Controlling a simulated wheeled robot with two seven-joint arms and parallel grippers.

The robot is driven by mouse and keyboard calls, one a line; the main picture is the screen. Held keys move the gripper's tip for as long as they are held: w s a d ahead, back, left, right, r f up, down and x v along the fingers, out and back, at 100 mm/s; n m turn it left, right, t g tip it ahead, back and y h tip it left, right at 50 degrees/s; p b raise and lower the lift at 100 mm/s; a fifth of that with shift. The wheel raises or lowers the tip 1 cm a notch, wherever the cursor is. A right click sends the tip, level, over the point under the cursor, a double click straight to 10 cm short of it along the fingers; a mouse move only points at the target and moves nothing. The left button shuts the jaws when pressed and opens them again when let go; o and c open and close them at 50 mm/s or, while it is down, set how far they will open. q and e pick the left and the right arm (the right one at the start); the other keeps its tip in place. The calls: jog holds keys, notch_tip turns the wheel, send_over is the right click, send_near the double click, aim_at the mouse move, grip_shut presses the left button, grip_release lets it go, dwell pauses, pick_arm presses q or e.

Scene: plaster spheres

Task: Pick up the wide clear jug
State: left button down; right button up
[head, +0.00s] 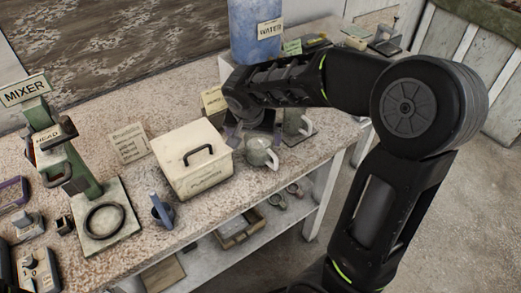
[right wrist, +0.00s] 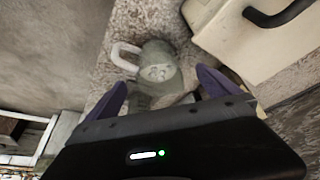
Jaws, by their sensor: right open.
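A wide, pale, see-through jug (head: 259,152) with a white handle stands on the worktop, just right of the lidded box. It seems to be the clear jug. In the right wrist view the jug (right wrist: 158,65) stands beyond the fingertips, its handle to the left. My right gripper (head: 252,134) is open behind it, its fingers pointing down. In the right wrist view the two purple-grey fingers (right wrist: 160,90) are spread, with a faint pale shape between them that I cannot make out. Whether they touch the jug I cannot tell. My left gripper is not in view.
The cream box (head: 190,172) with a black handle stands close left of the jug. A blue water container (head: 255,32) is behind. The green mixer stand (head: 107,218) is at left. The worktop's front edge is near.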

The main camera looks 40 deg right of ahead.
aim_at(258, 145)
jog(key=shift+w+d+f, duration=0.15)
jog(key=shift+f, duration=0.5)
jog(key=shift+p+x, duration=0.8)
jog(key=shift+x, duration=1.85)
jog(key=shift+d, duration=0.2)
jog(key=shift+r, duration=0.1)
jog(key=c, duration=2)
